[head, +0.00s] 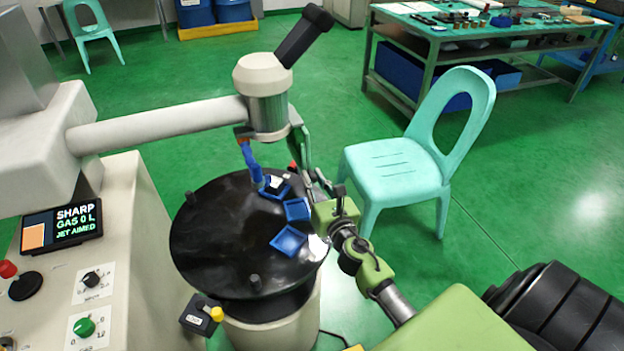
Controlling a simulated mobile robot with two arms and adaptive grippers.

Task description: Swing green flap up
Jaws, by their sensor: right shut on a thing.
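The green flap (301,142) is a narrow dark green strip beside the metal cylinder of the microscope-like head (268,105). It hangs down steeply on the cylinder's right side. My right gripper (309,172) reaches up from the lower right and is shut on the flap's lower end. Its fingers partly hide that end, and the exact contact is too small to see clearly. My left gripper is not in view.
A round black table (215,235) under the head carries blue trays (289,241) and black posts. A turquoise chair (395,165) stands close to my right arm. A workbench (480,35) stands behind.

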